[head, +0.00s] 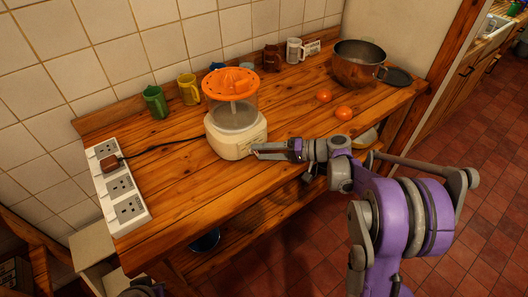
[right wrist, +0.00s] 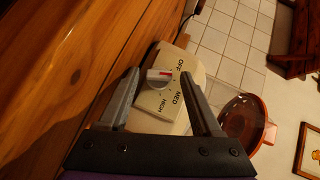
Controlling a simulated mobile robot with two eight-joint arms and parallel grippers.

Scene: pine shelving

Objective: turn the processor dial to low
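The processor (head: 237,134) has a cream base, a clear bowl and an orange perforated top, and stands upright on the wooden counter. My right gripper (right wrist: 160,74) is open, with one finger on each side of the dial and small gaps. In the head view its fingers (head: 256,150) reach the base's front. Only a dark piece of my left arm shows at the bottom left.
A socket strip (head: 124,191) with a plug lies at the counter's left end. A green mug (head: 155,102) and a yellow mug (head: 189,89) stand behind. Two orange fruits (head: 343,113) and a copper pot (head: 358,65) are to the right. The counter's front edge lies beneath my right arm.

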